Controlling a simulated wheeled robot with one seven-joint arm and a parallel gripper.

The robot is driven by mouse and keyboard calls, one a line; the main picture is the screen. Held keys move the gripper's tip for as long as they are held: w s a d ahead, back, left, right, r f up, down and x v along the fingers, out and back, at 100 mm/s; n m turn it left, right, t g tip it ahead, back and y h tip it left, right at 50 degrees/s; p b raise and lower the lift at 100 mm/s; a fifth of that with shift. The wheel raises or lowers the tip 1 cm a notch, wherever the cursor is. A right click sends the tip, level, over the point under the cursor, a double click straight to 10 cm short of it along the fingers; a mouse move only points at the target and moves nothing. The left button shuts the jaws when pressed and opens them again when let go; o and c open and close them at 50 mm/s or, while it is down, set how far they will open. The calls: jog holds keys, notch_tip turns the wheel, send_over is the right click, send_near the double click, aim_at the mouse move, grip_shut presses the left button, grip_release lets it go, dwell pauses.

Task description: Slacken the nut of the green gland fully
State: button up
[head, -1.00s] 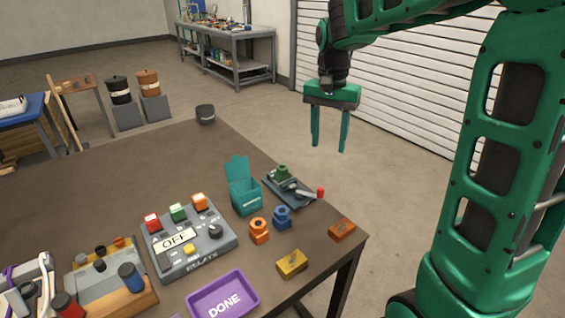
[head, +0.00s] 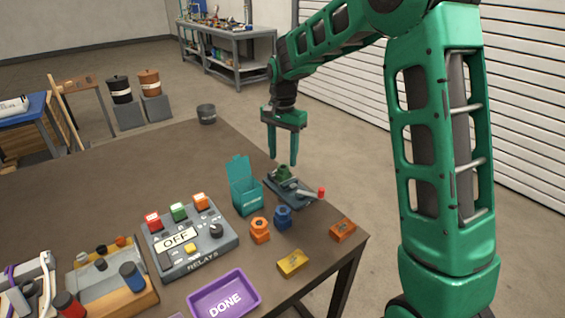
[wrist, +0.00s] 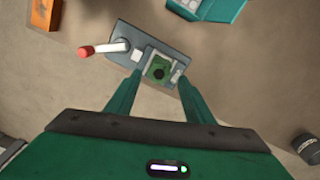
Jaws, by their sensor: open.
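The green gland (head: 284,173) sits on a dark grey base plate (head: 296,194) near the table's right edge. In the wrist view the green gland (wrist: 159,69) shows from above, with a dark hexagonal middle. A lever with a red knob (head: 321,191) lies on the same plate; it also shows in the wrist view (wrist: 86,51). My gripper (head: 283,162) is open and points down above the plate. In the wrist view its two fingers stand either side of the gland in the picture, with nothing between them held. The gap in height to the gland is hard to tell.
A teal open-lidded box (head: 246,196) stands just left of the plate. Orange (head: 259,230) and blue (head: 283,217) glands stand in front. A relay box (head: 190,240), a purple DONE tray (head: 224,297), a yellow block (head: 293,263) and an orange block (head: 342,230) are nearby.

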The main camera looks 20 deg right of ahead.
aim_at(283, 165)
jog(key=shift+f, duration=1.5)
jog(key=c, duration=1.1)
jog(key=shift+o, duration=0.2)
